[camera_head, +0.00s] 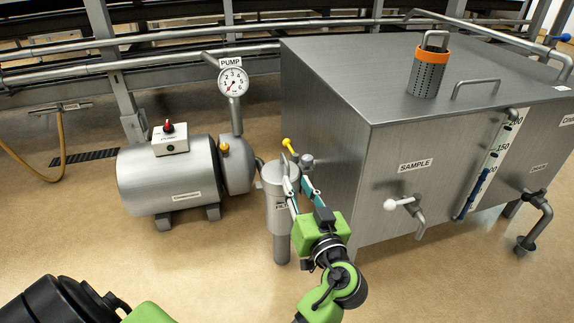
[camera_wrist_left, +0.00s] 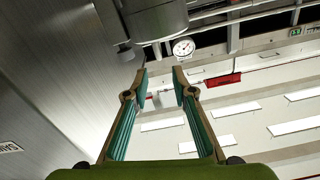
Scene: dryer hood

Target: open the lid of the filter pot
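The filter pot (camera_head: 278,212) is an upright grey metal cylinder on the floor in the head view. Its label is partly covered by my left gripper. Its lid (camera_head: 270,174) looks closed on top. My left gripper (camera_head: 297,174) reaches up from below, with its fingers spread at the pot's upper right side, by the lid. I cannot tell if they touch it. In the left wrist view the left gripper (camera_wrist_left: 159,74) is open with nothing between its fingertips, and a grey metal cylinder (camera_wrist_left: 155,20), likely the pot, lies beyond them. My right gripper is not in view.
A pump (camera_head: 168,180) with a gauge (camera_head: 232,82) is to the left. A large steel tank (camera_head: 330,110) stands close on the right, with a sample tap (camera_head: 405,204). The floor in front is clear.

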